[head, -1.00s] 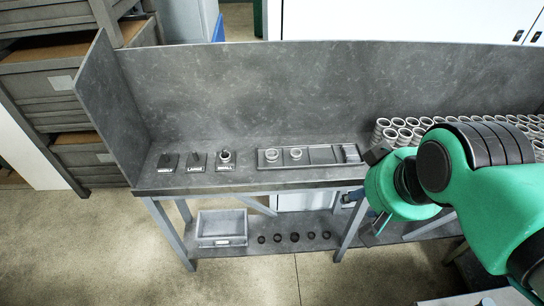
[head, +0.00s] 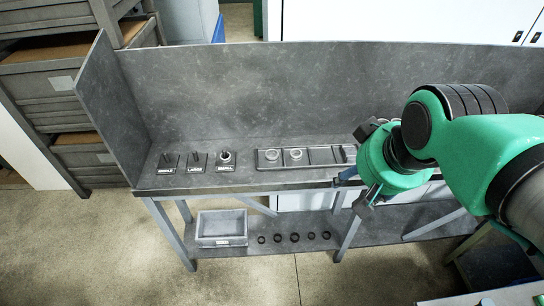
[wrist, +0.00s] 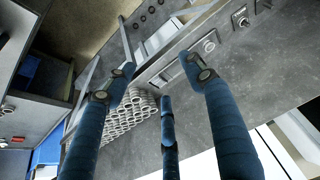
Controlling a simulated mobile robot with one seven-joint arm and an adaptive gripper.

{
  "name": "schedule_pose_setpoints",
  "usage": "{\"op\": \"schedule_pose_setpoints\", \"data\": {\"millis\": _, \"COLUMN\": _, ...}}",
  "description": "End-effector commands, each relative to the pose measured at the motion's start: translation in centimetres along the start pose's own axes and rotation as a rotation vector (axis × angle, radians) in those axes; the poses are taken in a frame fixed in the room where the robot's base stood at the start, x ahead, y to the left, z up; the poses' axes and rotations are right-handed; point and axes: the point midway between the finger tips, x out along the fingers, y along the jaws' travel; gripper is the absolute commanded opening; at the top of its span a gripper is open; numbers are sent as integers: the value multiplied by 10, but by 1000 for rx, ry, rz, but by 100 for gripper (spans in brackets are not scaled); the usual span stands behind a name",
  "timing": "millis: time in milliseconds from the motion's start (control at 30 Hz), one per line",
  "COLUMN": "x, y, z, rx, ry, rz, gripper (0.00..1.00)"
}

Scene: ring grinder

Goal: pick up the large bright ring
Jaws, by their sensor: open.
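In the head view, two bright rings, a left one (head: 272,157) and a right one (head: 295,154), lie in the left compartments of a divided grey tray (head: 325,162) on the bench. I cannot tell from their size which is the large one. Stacked bright rings (wrist: 128,120) show in the wrist view; my arm hides them in the head view. My gripper (head: 354,172) is at the tray's right end, near the bench's front edge, with its fingers spread. It also shows in the wrist view (wrist: 158,74), open, with nothing between its fingers.
Three labelled peg stands (head: 197,163) stand left of the tray; the right one, marked small, carries a ring (head: 226,157). The bench has a back panel (head: 250,95) and left side panel. A grey bin (head: 222,228) and several dark rings (head: 294,237) are on the lower shelf.

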Motion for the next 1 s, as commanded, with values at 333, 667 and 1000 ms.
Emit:
{"op": "schedule_pose_setpoints", "data": {"millis": 333, "x": 23, "y": -11, "z": -73, "rx": -55, "ry": -58, "rz": -17, "gripper": 54}}
{"op": "schedule_pose_setpoints", "data": {"millis": 667, "x": 61, "y": -25, "z": -137, "rx": -107, "ry": -109, "rz": -34, "gripper": 54}}
{"op": "schedule_pose_setpoints", "data": {"millis": 1000, "x": 116, "y": -43, "z": -195, "rx": -162, "ry": -163, "rz": -50, "gripper": 54}}
